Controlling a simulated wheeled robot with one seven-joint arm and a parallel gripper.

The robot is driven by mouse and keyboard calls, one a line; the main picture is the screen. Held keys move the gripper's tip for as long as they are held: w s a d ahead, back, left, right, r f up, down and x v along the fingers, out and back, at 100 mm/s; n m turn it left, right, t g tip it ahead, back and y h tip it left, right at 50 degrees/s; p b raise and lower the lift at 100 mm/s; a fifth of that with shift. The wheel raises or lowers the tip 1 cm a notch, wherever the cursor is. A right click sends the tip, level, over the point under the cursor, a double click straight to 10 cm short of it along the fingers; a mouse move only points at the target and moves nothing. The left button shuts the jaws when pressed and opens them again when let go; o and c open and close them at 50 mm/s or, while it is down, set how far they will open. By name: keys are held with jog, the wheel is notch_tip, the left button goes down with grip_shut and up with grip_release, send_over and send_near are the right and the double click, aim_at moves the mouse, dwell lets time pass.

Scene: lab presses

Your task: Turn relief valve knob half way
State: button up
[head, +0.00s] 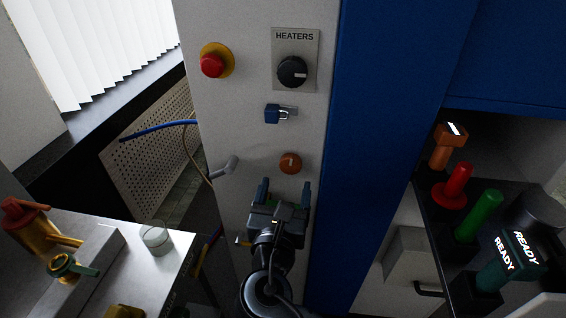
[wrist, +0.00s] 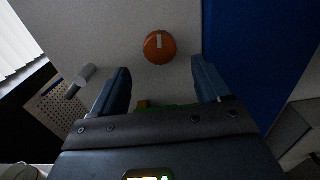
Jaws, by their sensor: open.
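My gripper (head: 284,190) is open and empty, just below the knob in the head view. In the wrist view the fingers of my gripper (wrist: 161,74) stand wide apart, left and right of the knob, and do not touch it.
A grey stub (head: 225,169) sticks out at left. A blue panel (head: 385,130) stands at right. A glass (head: 156,238) is on the left table.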

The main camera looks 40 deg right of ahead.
aim_at(290, 168)
jog(key=x, duration=0.6)
jog(key=shift+w+d+p, duration=0.25)
jog(key=shift+d+p, duration=0.05)
jog(key=shift+c, duration=0.2)
jog(key=c, duration=1)
